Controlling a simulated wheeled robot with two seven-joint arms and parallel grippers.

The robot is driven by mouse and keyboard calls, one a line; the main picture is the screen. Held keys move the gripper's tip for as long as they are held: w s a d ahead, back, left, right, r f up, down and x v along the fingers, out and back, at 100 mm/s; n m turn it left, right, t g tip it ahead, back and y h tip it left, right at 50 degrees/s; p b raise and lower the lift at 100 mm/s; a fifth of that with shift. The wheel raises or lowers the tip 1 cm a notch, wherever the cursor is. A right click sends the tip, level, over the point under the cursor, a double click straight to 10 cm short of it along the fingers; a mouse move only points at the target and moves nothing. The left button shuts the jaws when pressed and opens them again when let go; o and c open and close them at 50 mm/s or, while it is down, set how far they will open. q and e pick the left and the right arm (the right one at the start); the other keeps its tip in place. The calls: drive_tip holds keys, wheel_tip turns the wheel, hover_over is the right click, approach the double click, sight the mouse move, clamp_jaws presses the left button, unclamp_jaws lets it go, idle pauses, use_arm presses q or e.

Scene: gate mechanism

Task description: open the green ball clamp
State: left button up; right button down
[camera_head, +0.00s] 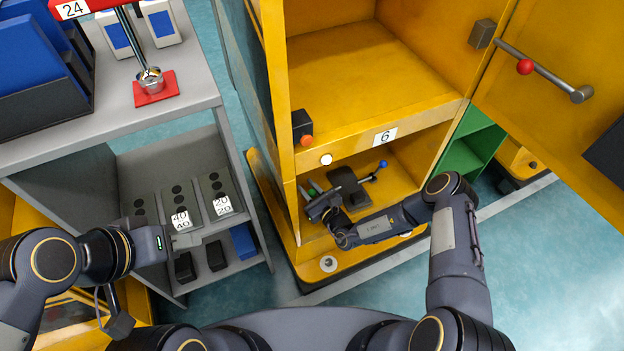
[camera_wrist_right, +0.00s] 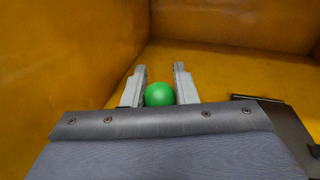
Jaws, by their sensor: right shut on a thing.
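The green ball of the clamp (camera_wrist_right: 159,94) sits between the two pale fingers of my right gripper (camera_wrist_right: 159,88) in the right wrist view, and the gripper is shut on it. In the head view the right gripper (camera_head: 312,194) reaches into the lower compartment of the yellow cabinet (camera_head: 400,168). A bit of green (camera_head: 315,187) shows there beside the gripper. The clamp's body is mostly hidden by the gripper and wrist. My left gripper (camera_head: 186,240) is in front of the grey shelf at the left, and its fingers cannot be made out clearly.
A lever with a blue ball (camera_head: 383,164) is to the right in the same compartment. Yellow walls (camera_wrist_right: 70,60) stand close around the right gripper. An open cabinet door with a red-ball handle (camera_head: 525,67) is at the upper right. The grey shelf (camera_head: 150,160) holds numbered boxes.

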drive_tip(key=shift+s+a+f+n+g+p, duration=0.3)
drive_tip(key=shift+a+f+n+p, duration=0.15)
drive_tip(key=shift+n, duration=0.45)
drive_tip(key=shift+f, duration=0.25)
use_arm(q)
drive_tip(key=shift+r, duration=0.95)
